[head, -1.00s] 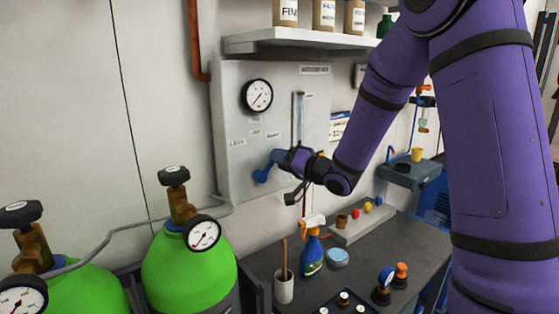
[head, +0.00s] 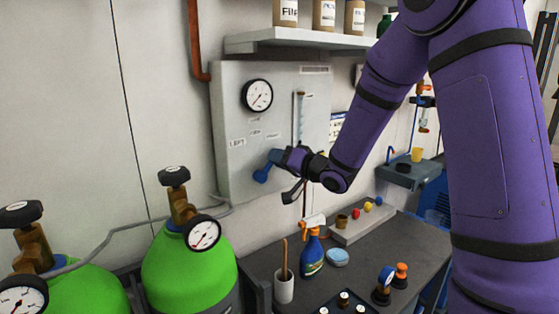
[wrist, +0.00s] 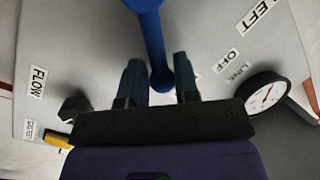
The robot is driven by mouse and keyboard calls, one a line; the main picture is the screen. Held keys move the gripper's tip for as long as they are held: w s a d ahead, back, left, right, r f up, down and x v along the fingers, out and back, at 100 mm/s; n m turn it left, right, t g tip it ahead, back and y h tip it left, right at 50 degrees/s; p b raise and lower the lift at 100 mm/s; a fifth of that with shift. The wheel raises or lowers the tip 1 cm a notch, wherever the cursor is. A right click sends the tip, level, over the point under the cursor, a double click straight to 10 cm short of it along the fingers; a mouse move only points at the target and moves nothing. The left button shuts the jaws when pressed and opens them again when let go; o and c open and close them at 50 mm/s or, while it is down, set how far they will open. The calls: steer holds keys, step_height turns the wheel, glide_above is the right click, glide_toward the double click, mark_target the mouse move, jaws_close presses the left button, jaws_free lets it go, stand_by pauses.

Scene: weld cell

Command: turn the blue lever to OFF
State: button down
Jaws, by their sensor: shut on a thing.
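The blue lever (head: 262,175) is on the grey wall panel (head: 238,180). In the head view it slants down and to the left from where my gripper (head: 277,156) meets it. In the wrist view the blue lever (wrist: 150,28) runs up from between the two fingertips of my gripper (wrist: 160,80). The fingers are shut on its lower end in that view. An OFF label (wrist: 227,60) and a LEFT label (wrist: 260,13) show to the lever's right there. In the head view the LEFT label (head: 237,142) is up and left of the lever.
A round gauge (head: 257,95) and a flow tube (head: 300,118) are on the panel above my gripper. A shelf with jars (head: 310,40) is higher up. Green cylinders (head: 190,270) stand lower left. A spray bottle (head: 312,252) and a cup (head: 284,288) stand on the bench below.

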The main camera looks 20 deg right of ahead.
mark_target(255, 155)
steer(key=n, duration=0.1)
steer(key=a+r+n, duration=0.1)
steer(key=a+n+h, duration=0.1)
steer(key=n, duration=0.1)
steer(key=shift+s+a+r+g, duration=0.1)
steer(key=shift+s+r+g, duration=0.15)
steer(key=shift+s+g, duration=0.15)
steer(key=shift+s+a+r+n+h, duration=0.15)
steer(key=shift+a+n+h, duration=0.2)
steer(key=shift+a+n, duration=0.35)
steer(key=shift+s+a+r+n+h, duration=0.15)
steer(key=shift+a+n+h, duration=0.2)
steer(key=shift+n, duration=0.55)
steer(key=shift+f, duration=0.1)
steer(key=c, duration=1.1)
jaws_free()
steer(key=v, duration=1)
steer(key=shift+s+d, duration=0.2)
steer(key=shift+s, duration=0.15)
steer(key=shift+r, duration=0.2)
